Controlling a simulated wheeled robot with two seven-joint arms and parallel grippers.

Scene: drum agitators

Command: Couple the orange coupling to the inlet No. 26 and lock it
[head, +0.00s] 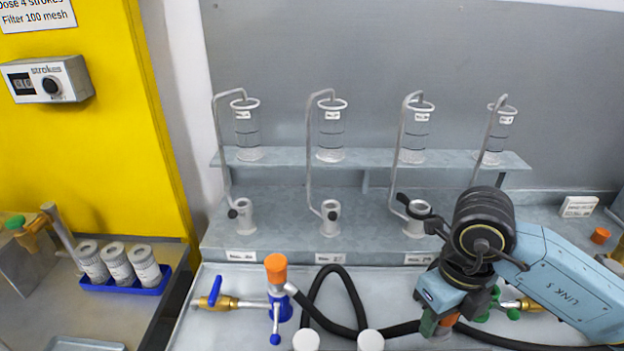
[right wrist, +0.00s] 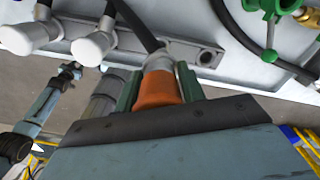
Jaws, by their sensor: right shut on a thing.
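My right gripper (head: 438,326) is low at the front right of the bench, shut on an orange coupling (right wrist: 157,88). In the right wrist view the coupling sits between the two green-edged fingers, with a grey collar and a black hose (right wrist: 137,25) leading off it. In the head view the gripper and arm hide most of it. Another orange-topped fitting (head: 276,268) stands upright on a blue body at the left, with a blue lever below and a hose at its side. Number plates (head: 328,258) are too small to read, so I cannot tell which inlet is No. 26. My left gripper is not in view.
A green valve (head: 490,306) with brass piping is just right of my gripper. White capped stubs (head: 370,340) and looped black hose (head: 348,290) lie to its left. Clear cylinders (head: 331,130) stand on a shelf behind. A blue tray (head: 122,286) of canisters is far left.

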